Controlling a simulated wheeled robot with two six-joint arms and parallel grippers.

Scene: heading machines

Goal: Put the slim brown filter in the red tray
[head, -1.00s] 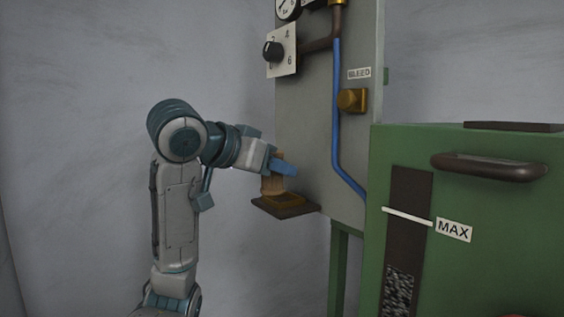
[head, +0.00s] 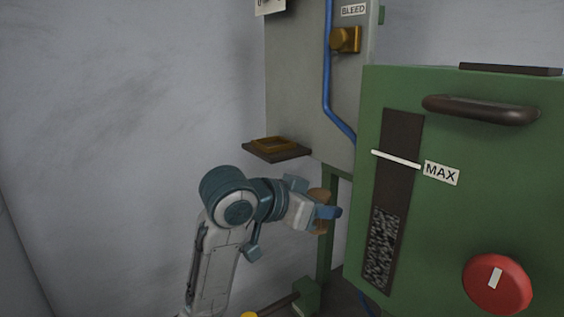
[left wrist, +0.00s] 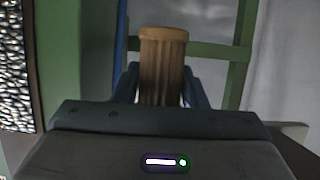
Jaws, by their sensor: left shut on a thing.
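The slim brown filter (left wrist: 163,62) is a ribbed cylinder, held upright between the blue fingers in the left wrist view. In the head view the filter (head: 320,200) shows partly behind the fingers of my left gripper (head: 328,212). My left gripper is shut on it, in front of the green stand's leg and left of the green machine. It is below and to the right of the small brown shelf. The red tray is not in view. My right gripper is not in view.
A dark shelf (head: 262,155) with an empty brown square seat (head: 275,144) juts from the grey panel (head: 290,90). The green machine (head: 450,215) with a red knob (head: 497,284) stands close on the right. Free space lies on the left by the wall.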

